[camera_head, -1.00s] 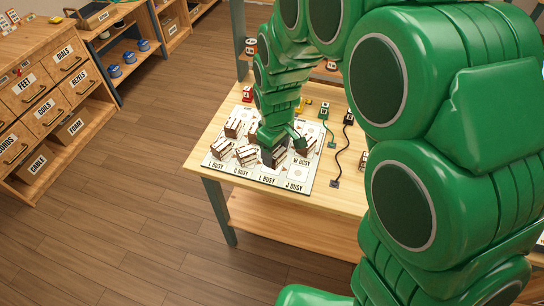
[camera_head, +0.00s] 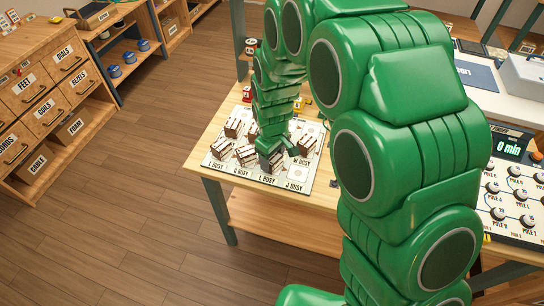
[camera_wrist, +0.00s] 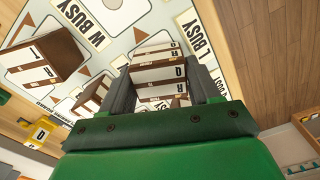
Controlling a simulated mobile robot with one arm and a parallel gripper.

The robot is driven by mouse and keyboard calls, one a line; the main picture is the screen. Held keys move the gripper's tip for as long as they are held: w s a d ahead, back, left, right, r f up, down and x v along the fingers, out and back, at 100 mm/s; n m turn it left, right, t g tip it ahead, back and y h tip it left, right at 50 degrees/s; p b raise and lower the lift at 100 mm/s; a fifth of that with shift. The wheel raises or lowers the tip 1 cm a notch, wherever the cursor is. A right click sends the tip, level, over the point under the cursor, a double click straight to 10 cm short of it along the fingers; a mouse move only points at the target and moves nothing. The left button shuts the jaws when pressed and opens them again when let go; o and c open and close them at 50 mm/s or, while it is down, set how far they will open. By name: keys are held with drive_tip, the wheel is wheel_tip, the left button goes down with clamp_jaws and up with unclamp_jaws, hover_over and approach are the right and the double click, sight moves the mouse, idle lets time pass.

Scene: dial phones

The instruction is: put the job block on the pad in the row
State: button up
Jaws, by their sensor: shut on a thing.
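A brown and white striped block (camera_wrist: 160,75) sits between the two dark fingers of my gripper (camera_wrist: 165,88), which is shut on it. Its letter is hard to read. In the head view my gripper (camera_head: 271,158) is low over the front middle of a white board (camera_head: 317,150) with pads marked BUSY. Whether the held block touches the board cannot be told. A similar block (camera_wrist: 45,62) stands on the board at the left in the wrist view. Pad labels W BUSY (camera_wrist: 82,24) and L BUSY (camera_wrist: 194,38) show there. My arm hides part of the board.
More striped blocks (camera_head: 221,148) stand on the board, close to my gripper. An empty-looking pad (camera_head: 298,172) lies at the front right. A panel with dials and a "0 min" display (camera_head: 511,147) stands at the right. A wooden drawer cabinet (camera_head: 50,85) is at the left.

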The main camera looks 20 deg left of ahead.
drive_tip(key=shift+f, duration=0.1)
drive_tip(key=o, duration=1.1)
wheel_tip(320, 180, up, 12)
drive_tip(key=shift+r, duration=0.15)
